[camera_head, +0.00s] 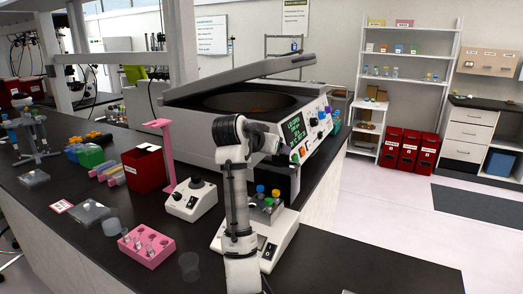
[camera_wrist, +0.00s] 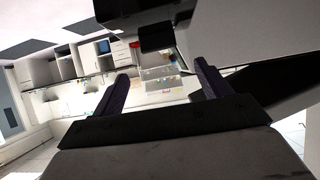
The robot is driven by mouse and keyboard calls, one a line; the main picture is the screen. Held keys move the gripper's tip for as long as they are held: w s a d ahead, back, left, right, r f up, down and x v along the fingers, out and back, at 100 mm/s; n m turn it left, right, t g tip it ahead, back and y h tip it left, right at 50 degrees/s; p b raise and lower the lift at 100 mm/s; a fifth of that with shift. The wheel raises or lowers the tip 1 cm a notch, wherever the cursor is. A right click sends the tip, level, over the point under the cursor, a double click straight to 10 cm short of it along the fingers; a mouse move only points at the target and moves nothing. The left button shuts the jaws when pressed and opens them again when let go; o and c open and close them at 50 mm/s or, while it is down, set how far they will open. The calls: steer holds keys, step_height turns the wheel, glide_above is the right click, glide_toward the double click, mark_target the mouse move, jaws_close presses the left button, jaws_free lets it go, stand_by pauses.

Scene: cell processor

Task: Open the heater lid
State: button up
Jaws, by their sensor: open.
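The large white machine (camera_head: 195,133) stands on the black bench, with a round dark opening (camera_head: 245,102) in its top. Its grey lid (camera_head: 240,72) is tilted up, with a gap between it and the body, wider on the right. My gripper (camera_head: 275,140) is at the machine's front, below the lid's edge and left of the green display; my arm partly hides it. In the wrist view my gripper (camera_wrist: 162,80) has its two dark fingers wide apart with nothing between them. A large grey and dark surface at the upper right is close to the right finger; I cannot tell which part it is.
A small white device with coloured-cap tubes (camera_head: 268,195) stands under my arm. A white knobbed device (camera_head: 190,200), a pink stand (camera_head: 168,155), a red box (camera_head: 144,170) and a pink tube rack (camera_head: 146,246) lie to the left. The bench's front right is clear.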

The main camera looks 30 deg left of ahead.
steer(key=b+v, duration=0.1)
steer(key=v, duration=0.5)
steer(key=shift+s, duration=0.25)
steer(key=shift+r, duration=0.15)
